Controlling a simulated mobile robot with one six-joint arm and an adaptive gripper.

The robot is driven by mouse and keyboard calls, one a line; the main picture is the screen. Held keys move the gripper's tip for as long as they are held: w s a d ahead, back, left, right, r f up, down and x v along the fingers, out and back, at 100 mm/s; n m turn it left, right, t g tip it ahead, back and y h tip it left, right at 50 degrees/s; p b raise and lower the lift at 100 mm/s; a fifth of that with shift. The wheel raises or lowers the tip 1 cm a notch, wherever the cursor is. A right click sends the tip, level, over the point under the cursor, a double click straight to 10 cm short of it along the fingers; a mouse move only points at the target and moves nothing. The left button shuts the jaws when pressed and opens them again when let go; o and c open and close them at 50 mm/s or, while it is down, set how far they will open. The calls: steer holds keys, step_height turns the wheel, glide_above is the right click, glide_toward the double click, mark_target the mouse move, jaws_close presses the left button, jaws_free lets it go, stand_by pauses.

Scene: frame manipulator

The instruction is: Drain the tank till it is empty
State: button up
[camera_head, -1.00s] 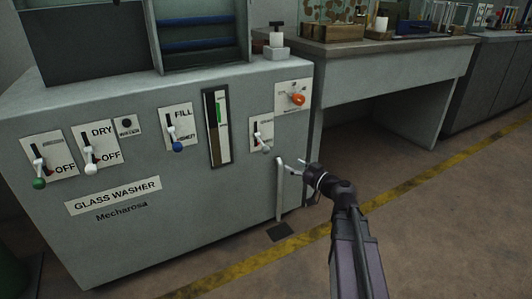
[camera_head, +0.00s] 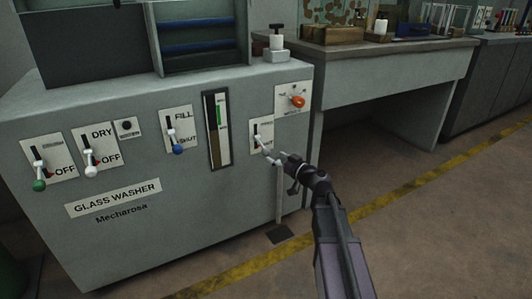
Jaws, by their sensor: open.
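The glass washer (camera_head: 180,215) is a grey cabinet with several lever switches on its front. A tall level gauge (camera_head: 218,130) shows a green strip in its upper half. Right of it is a small lever panel (camera_head: 262,130) whose lettering is too small to read. Its pale-knobbed lever is partly hidden by my gripper (camera_head: 271,156). My gripper is open, with its fingertips at the lower part of that panel, at or very near the knob. I cannot tell whether they touch it.
The FILL lever with a blue knob (camera_head: 178,148) is left of the gauge. An orange knob (camera_head: 298,101) sits on the panel at the upper right. A pale pipe (camera_head: 279,205) runs down to a floor drain (camera_head: 280,234). The floor to the right is clear.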

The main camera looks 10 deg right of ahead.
mark_target(269, 153)
steer(key=shift+x, duration=2.75)
jaws_close()
